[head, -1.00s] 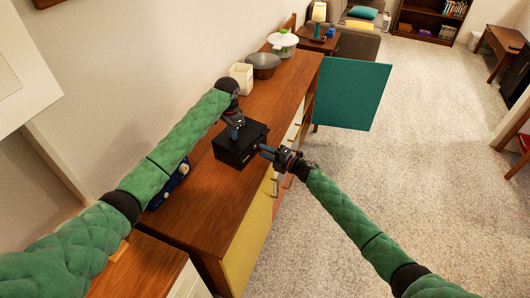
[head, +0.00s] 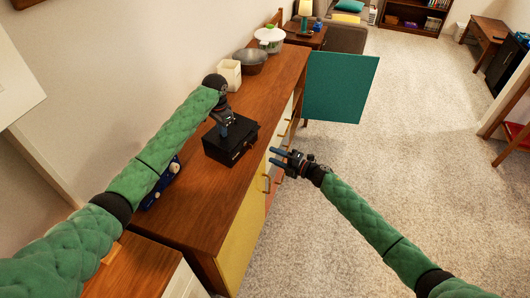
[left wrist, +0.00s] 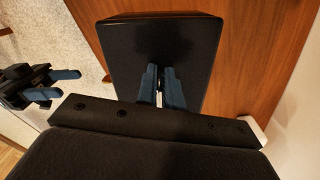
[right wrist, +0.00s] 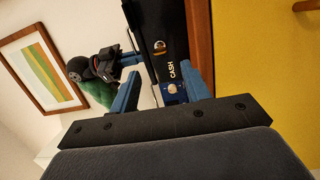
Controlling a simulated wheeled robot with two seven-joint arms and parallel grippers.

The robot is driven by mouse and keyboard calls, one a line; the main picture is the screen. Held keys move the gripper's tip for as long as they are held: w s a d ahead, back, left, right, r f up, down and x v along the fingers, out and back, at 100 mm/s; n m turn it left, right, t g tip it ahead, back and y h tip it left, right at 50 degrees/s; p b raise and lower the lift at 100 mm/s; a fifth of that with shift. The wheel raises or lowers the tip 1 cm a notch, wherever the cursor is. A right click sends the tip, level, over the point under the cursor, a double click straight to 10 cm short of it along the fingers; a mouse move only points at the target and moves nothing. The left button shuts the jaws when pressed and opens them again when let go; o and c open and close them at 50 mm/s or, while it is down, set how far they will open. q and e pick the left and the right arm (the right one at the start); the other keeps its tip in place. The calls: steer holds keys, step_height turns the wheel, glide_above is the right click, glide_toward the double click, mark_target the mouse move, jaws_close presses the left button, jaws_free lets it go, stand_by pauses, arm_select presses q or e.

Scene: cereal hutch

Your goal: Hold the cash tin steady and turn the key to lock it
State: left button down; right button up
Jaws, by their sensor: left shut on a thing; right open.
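The black cash tin (head: 224,150) sits on the wooden hutch top near its front edge. It also shows in the left wrist view (left wrist: 150,40). My left gripper (head: 226,130) is above the tin with its fingers shut on the tin's top, seemingly on its handle, which the fingers mostly hide. My right gripper (head: 278,157) is open and empty, apart from the tin, off the hutch's front edge.
On the hutch top (head: 185,215) are a cream square container (head: 229,74), a grey bowl (head: 251,61) and a white lidded pot (head: 269,40) behind the tin. A blue object (head: 163,185) lies nearer, partly behind my left arm. A teal panel (head: 340,87) stands out from the hutch's front.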

steer(key=shift+v, duration=1.45)
arm_select(q)
steer(key=c, duration=1.5)
jaws_free()
steer(key=shift+o, duration=0.2)
step_height(320, 180, up, 12)
steer(key=shift+w, duration=0.15)
